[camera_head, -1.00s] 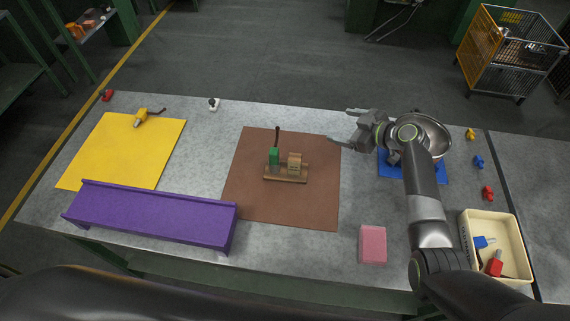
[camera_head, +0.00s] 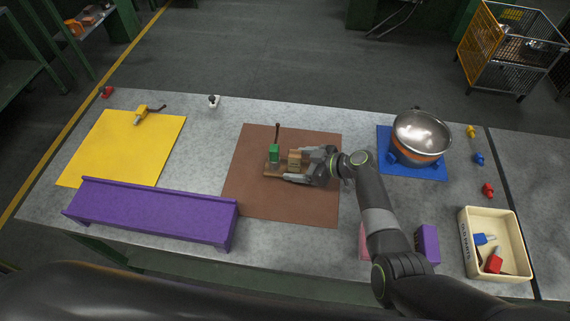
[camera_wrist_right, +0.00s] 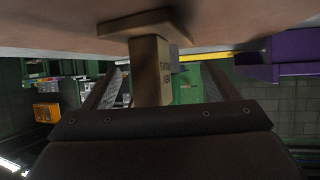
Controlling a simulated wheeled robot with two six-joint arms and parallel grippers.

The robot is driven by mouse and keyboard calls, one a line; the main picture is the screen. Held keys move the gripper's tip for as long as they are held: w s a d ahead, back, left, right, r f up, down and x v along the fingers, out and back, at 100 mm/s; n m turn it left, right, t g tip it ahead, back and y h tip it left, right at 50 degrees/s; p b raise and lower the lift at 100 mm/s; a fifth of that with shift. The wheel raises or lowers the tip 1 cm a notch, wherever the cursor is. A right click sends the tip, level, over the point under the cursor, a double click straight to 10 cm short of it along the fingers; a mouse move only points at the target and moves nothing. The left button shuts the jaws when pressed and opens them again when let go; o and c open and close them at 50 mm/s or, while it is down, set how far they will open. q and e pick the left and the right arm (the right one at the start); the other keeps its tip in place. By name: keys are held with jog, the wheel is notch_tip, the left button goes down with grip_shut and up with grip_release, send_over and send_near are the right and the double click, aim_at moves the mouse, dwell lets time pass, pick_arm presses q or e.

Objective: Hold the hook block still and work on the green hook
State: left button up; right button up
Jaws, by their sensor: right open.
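The hook block (camera_head: 294,160) is a tan wooden upright on a wooden base on the brown mat (camera_head: 255,196). The green hook (camera_head: 274,153) stands left of the upright on the same base, its dark stem pointing up. My right gripper (camera_head: 298,165) is open at the right side of the upright, one finger at its far side and one at its near side. In the right wrist view the upright (camera_wrist_right: 150,70) shows between the two spread fingers, with its printed face partly visible; whether they touch it I cannot tell. My left gripper is out of view.
A purple shelf (camera_head: 150,212) and a yellow mat (camera_head: 125,150) with a yellow hook (camera_head: 141,115) are at left. A metal pot (camera_head: 421,136) stands on a blue mat (camera_head: 434,172). A cream bin (camera_head: 468,245), a purple box (camera_head: 427,243) and a partly hidden pink box are at right.

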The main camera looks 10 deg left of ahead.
aim_at(290, 163)
jog(key=shift+x, duration=1.85)
grip_shut()
